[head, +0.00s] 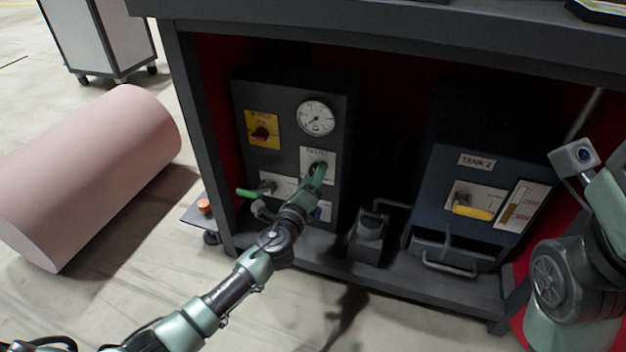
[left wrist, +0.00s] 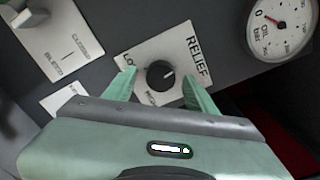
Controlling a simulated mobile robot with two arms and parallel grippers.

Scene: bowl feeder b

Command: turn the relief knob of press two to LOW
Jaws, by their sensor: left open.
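The relief knob (left wrist: 160,74) is a round black knob with a light pointer line, on a white plate (left wrist: 186,44) marked RELIEF, with LOW at one side. In the left wrist view my left gripper (left wrist: 162,88) is open, with one green finger on each side of the knob and a gap to it. In the head view the left gripper (head: 318,172) is in front of the relief plate (head: 318,153) and covers the knob. My right arm shows at the right edge of the head view; its gripper cannot be made out.
A tank box with a yellow handle (head: 474,210) stands right. The bench top (head: 400,38) overhangs the panel.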

